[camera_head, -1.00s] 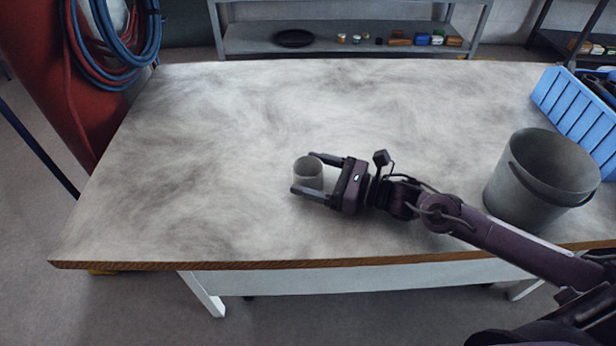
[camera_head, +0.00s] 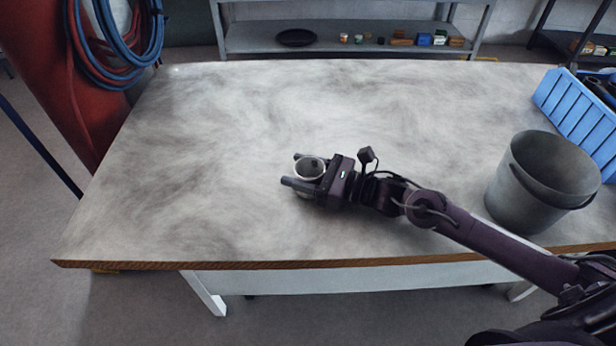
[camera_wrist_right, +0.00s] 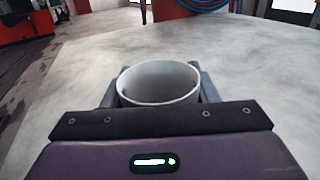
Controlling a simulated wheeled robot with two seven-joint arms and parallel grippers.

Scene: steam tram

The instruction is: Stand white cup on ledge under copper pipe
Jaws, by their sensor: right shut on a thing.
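The white cup (camera_head: 308,169) is upright between the fingers of my right gripper (camera_head: 292,170) over the middle of the table. My right gripper is shut on it, with one finger on each side. In the right wrist view the cup (camera_wrist_right: 158,82) shows its open rim and empty-looking inside, and its lower part is hidden behind the gripper body. I cannot tell for sure how high its base is above the table. No copper pipe or ledge shows clearly in these views. My left gripper is not in view.
The grey-streaked table (camera_head: 200,130) is mostly clear to the left and behind. A grey bucket (camera_head: 540,190) stands at the right, near a blue bin (camera_head: 575,110). A red column with blue hoses (camera_head: 125,50) stands at the left. A shelf (camera_head: 350,47) with small items stands behind.

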